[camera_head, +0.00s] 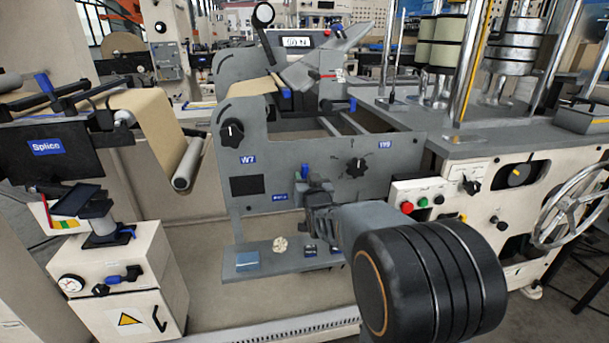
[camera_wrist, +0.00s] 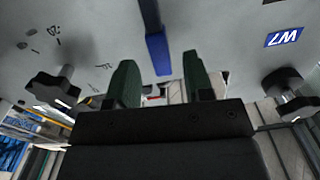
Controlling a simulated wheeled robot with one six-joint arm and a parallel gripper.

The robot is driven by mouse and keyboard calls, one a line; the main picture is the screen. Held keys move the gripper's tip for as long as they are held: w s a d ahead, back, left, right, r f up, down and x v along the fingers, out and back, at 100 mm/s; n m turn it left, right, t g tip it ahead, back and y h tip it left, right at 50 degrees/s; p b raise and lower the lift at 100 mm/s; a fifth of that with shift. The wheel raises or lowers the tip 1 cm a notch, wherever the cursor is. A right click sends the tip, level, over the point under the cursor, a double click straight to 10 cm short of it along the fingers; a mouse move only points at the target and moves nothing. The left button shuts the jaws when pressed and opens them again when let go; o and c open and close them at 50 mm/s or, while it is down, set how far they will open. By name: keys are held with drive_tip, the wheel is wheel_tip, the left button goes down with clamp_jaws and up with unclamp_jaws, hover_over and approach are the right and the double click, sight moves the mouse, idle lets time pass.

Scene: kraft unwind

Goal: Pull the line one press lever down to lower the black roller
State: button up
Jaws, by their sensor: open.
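A lever with a blue grip (camera_wrist: 158,54) stands out from the grey machine panel in the wrist view, its end close to the gap between my fingertips. Its blue grip (camera_head: 305,172) also shows in the head view, just beside my gripper (camera_head: 318,186). My gripper (camera_wrist: 160,74) is open, with a green finger on either side and nothing held. I cannot tell from these views whether the fingers touch the lever. I cannot pick out the black roller for certain.
The grey panel (camera_head: 262,140) carries a left black knob (camera_head: 231,132) and a right black knob (camera_head: 357,165). A small shelf (camera_head: 278,262) below holds a blue box (camera_head: 247,261) and a pale crumpled piece (camera_head: 280,244). A white cabinet (camera_head: 125,290) stands at left.

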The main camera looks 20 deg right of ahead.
sight(305, 175)
drive_tip(key=shift+w+d, duration=0.2)
drive_tip(key=shift+w, duration=0.8)
drive_tip(key=shift+w+d, duration=0.2)
drive_tip(key=shift+w, duration=0.8)
drive_tip(key=shift+c, duration=0.2)
clamp_jaws()
